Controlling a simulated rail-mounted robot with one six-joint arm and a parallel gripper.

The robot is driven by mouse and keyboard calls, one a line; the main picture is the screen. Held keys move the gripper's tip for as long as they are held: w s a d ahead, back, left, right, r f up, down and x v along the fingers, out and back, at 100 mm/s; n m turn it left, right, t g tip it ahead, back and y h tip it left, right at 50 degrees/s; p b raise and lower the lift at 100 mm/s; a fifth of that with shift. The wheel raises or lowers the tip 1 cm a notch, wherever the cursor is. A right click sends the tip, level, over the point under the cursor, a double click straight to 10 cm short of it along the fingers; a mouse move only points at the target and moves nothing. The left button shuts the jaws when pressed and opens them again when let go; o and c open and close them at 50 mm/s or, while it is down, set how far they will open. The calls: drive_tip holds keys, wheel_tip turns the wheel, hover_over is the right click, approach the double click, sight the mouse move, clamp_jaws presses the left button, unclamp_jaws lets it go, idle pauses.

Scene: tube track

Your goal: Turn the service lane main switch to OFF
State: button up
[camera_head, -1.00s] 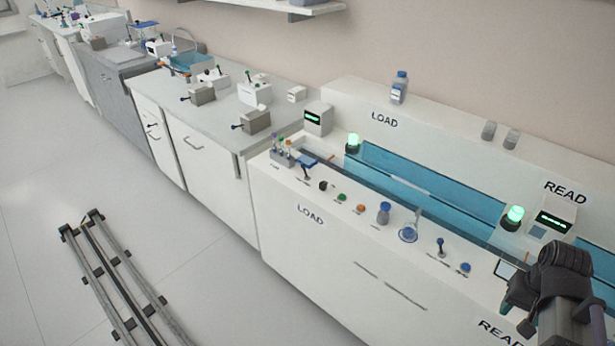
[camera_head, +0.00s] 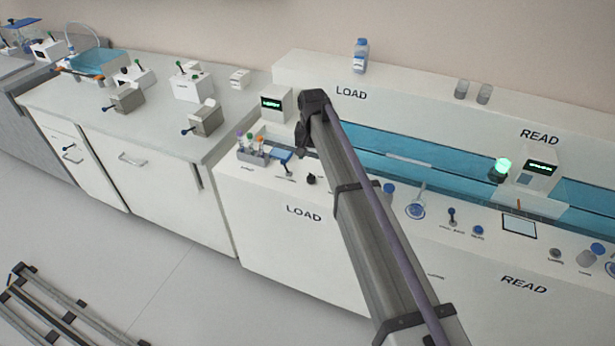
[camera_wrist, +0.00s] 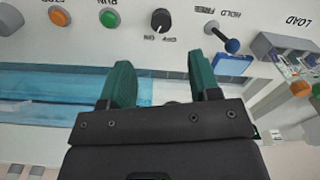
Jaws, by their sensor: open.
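A black round knob (camera_wrist: 160,20) with ON and OFF lettering beside it shows at the top of the wrist view. In the head view the black knob (camera_head: 311,180) sits on the front ledge of the LOAD section. No label reading "service lane" is legible. My gripper (camera_wrist: 165,75) is open and empty, its two green fingers apart, just short of the knob in the picture and not seen touching it. In the head view my gripper (camera_head: 303,148) hangs over the LOAD section, its fingers hard to make out.
A blue-tipped HOLD/FREE lever (camera_wrist: 222,38), a green RUN button (camera_wrist: 109,18) and an orange STOP button (camera_wrist: 60,17) flank the knob. A grey rack (camera_head: 250,155) with coloured-cap tubes stands at the ledge's left. A blue channel (camera_head: 400,150) runs behind the ledge.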

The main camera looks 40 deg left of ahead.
sight(311, 177)
wheel_tip(311, 177, down, 10)
drive_tip(key=b, duration=0.9)
drive_tip(key=shift+a+f, duration=0.1)
drive_tip(key=shift+f, duration=0.05)
drive_tip(key=shift+r, duration=0.2)
drive_tip(key=c, duration=0.9)
